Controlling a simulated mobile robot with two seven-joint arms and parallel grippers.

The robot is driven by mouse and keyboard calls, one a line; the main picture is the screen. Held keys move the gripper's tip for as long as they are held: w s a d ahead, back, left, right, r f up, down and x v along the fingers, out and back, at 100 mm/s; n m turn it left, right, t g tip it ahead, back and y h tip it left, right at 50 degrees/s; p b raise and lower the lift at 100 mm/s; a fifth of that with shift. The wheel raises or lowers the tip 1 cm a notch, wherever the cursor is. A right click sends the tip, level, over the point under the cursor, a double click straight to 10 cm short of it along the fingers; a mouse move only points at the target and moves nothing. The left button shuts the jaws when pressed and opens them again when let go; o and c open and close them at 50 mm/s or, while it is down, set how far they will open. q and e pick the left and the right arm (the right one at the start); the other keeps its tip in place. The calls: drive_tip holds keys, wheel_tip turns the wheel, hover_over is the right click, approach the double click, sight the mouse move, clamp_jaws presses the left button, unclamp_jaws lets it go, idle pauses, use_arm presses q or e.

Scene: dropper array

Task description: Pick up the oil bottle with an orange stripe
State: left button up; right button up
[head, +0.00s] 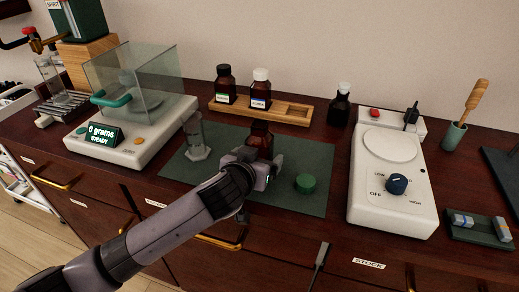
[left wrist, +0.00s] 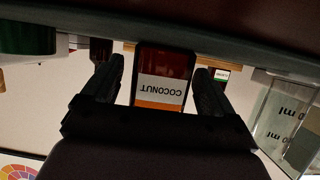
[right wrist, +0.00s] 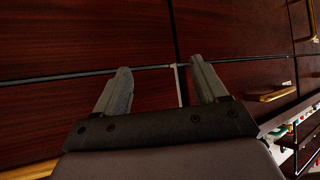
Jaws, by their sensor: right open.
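A brown bottle (head: 260,138) stands upright on the green mat; my left gripper hides its lower part. In the left wrist view the bottle (left wrist: 164,66) has a white label reading COCONUT and an orange stripe, and appears upside down. My left gripper (head: 256,162) is at the bottle's front. In its wrist view the left gripper (left wrist: 160,65) has its fingers apart, one on each side of the bottle, with a gap visible on at least one side. My right gripper (right wrist: 160,64) is open and empty, facing the drawer fronts.
Two more brown bottles, with a green stripe (head: 225,86) and a blue one (head: 260,92), stand on a wooden rack (head: 292,111). A dark bottle (head: 339,106) is right of it.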

use_arm(q)
drive_tip(key=c, duration=1.3)
drive_tip(key=shift+r, duration=0.15)
drive_tip(key=shift+c, duration=0.2)
